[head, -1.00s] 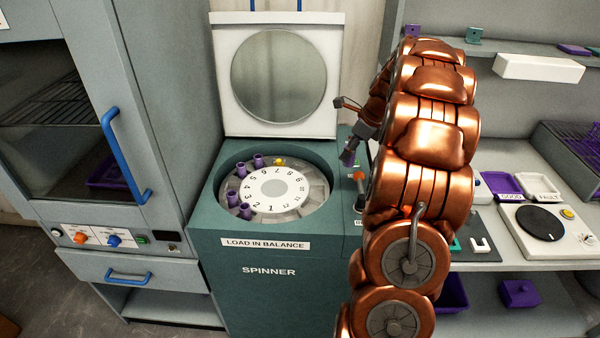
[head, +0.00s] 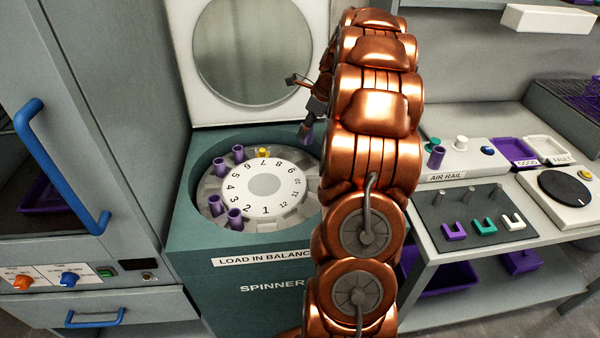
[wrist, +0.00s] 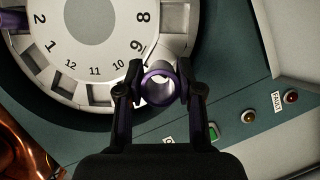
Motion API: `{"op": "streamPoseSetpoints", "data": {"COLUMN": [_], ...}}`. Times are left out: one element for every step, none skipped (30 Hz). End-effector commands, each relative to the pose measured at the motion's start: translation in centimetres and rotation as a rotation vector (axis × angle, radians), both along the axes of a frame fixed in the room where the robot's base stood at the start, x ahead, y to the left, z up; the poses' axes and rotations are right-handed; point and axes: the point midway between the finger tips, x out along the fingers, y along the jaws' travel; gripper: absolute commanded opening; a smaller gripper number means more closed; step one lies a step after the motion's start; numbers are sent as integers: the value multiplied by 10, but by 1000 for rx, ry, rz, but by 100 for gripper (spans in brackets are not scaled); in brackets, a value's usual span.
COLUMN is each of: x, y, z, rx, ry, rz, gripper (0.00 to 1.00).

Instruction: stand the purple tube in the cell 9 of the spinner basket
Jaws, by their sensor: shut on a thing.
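The purple tube (wrist: 148,76) is upright or nearly so in my gripper (wrist: 160,90), its round open mouth facing the wrist camera. My gripper (head: 308,118) is shut on it, and the tube also shows in the head view (head: 305,133), at the basket's back right edge. The spinner basket (head: 283,207) is a pale numbered ring in the teal spinner. In the wrist view the tube is beside the number 9 and outward of it. It appears above the ring; its lower end and part of cell 9 are hidden. Cells by 11 and 12 look empty.
Several purple tubes (head: 238,154) stand in the basket's left cells, and a yellow piece (head: 264,152) sits near number 7. The raised lid (head: 318,60) stands behind. The spinner's panel with lamps and buttons (wrist: 248,117) lies right of the basket.

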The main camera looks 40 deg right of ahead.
Motion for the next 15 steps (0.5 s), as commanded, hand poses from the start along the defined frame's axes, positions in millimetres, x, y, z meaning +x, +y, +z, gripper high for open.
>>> {"op": "streamPoseSetpoints", "data": {"x": [0, 0, 0, 0, 0, 0, 0, 0, -1, -1, -1, -1, -1, -1, -1], "y": [0, 0, 0, 0, 0, 0, 0, 0, 1, 1, 1, 0, 0, 0, 0], "z": [-5, -5, -7, -8, -11, -14, -18, -22, -29, -34, -39, -46, -50, -54, -59], "rx": [0, 0, 0, 1, 1, 0, 0, 1, 4, 6, 6, 3, 3, 2, 2], "ry": [0, 0, 0, 0, 0, -1, 0, 1, 3, 4, 3, 2, 1, 1, 0], "rz": [1, 1, 1, 0, 0, 0, 0, -1, 0, 0, 0, -1, -2, -2, -2], "gripper": [0, 0, 0, 0, 0, 0, 0, 0, 0, 0, 0, 0, 0, 0, 0]}}
